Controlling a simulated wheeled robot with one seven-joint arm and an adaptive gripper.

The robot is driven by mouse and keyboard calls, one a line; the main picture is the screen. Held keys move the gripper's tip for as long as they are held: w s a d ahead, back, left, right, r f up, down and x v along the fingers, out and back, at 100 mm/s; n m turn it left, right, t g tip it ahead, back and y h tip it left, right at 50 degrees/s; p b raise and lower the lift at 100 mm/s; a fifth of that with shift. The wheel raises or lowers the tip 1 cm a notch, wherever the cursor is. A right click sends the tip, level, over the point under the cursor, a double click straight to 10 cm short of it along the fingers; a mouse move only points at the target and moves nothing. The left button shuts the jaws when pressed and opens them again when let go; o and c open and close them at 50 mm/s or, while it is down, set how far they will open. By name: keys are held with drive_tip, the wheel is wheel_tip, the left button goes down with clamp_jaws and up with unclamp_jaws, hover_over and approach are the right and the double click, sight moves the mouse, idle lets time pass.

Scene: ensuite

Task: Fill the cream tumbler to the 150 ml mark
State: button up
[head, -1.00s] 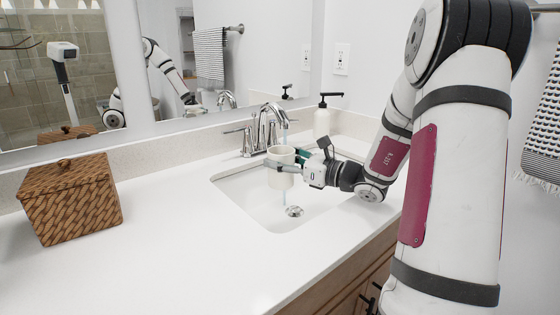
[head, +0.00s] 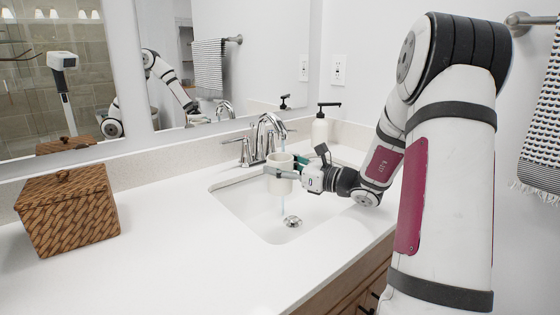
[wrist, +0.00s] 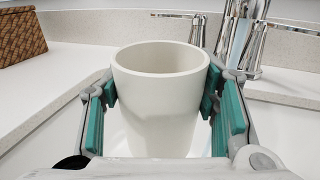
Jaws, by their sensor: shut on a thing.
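The cream tumbler (head: 279,174) is upright above the sink, near the faucet. My gripper (head: 280,172) is shut on it from the side. In the wrist view the tumbler (wrist: 160,100) stands between the teal finger pads of my gripper (wrist: 160,98). Its upper inner wall shows, but its bottom and any water level or mark are hidden. The chrome faucet (head: 270,135) is running. A thin stream shows above and below the tumbler in the head view. In the wrist view the stream (wrist: 240,42) is beyond the right finger, outside the tumbler's rim.
The white sink (head: 245,205) has a round drain (head: 292,222) below the tumbler. A soap dispenser (head: 320,128) stands behind my gripper, near the wall. A woven lidded basket (head: 68,210) sits at the left. The counter (head: 165,230) between basket and sink is clear.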

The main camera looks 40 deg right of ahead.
drive_tip(key=w+d, duration=0.6)
drive_tip(key=shift+w+p, duration=0.3)
drive_tip(key=shift+p, duration=0.15)
idle(3.8)
drive_tip(key=s+a, duration=0.3)
drive_tip(key=s+a+p, duration=0.1)
drive_tip(key=s+a, duration=0.2)
drive_tip(key=s, duration=0.1)
drive_tip(key=shift+a, duration=0.1)
wheel_tip(320, 180, up, 10)
drive_tip(key=s+a+p, duration=0.2)
drive_tip(key=p, duration=0.6)
drive_tip(key=shift+s+a+r+p, duration=0.25)
drive_tip(key=shift+s+a+p, duration=0.1)
drive_tip(key=shift+s, duration=0.05)
idle(0.5)
